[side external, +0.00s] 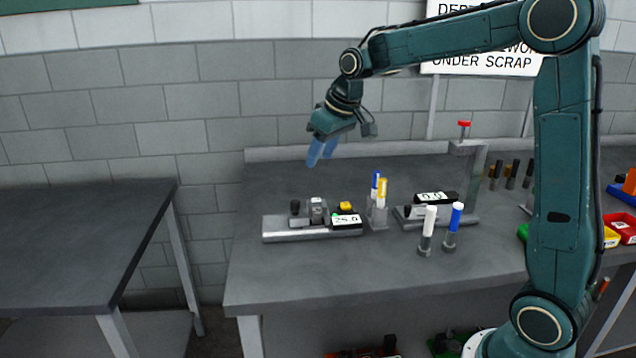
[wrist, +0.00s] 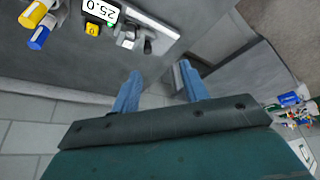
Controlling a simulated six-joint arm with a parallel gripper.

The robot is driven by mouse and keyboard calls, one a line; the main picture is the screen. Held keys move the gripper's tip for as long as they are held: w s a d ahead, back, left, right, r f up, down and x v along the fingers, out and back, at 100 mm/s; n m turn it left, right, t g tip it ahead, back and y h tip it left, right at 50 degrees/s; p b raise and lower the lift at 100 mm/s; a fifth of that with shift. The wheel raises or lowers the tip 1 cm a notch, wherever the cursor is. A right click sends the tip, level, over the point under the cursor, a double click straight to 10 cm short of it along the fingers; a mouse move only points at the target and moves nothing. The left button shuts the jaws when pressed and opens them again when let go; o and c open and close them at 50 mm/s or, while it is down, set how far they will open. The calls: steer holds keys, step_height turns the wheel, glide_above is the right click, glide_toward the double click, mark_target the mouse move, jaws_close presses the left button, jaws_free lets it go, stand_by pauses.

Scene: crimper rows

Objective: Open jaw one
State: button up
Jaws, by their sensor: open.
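A silver rail device (side external: 285,236) lies on the bench in the side view. It carries a metal jaw block (side external: 317,211), a black knob (side external: 295,207), a yellow button (side external: 346,206) and a display (side external: 346,220) reading 25.0. The display also shows, upside down, in the wrist view (wrist: 101,10). No label marks which part is jaw one. My gripper (side external: 319,158) is open and empty, in the air above and behind the rail device, touching nothing. Its two blue fingers stand apart in the wrist view (wrist: 160,70).
A holder (side external: 378,217) with blue and yellow pens stands right of the rail device. A second gauge with a display (side external: 432,198) reading 0.0 sits by a post. White-capped (side external: 428,230) and blue-capped (side external: 453,226) cylinders stand in front. Coloured bins (side external: 622,225) are far right.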

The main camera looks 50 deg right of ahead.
mark_target(295, 201)
steer(key=w+d+f, duration=0.4)
steer(key=w, duration=0.2)
steer(key=shift+w+d+f, duration=0.2)
steer(key=shift+d+f, duration=0.1)
steer(key=x, duration=1.3)
steer(key=shift+f, duration=0.4)
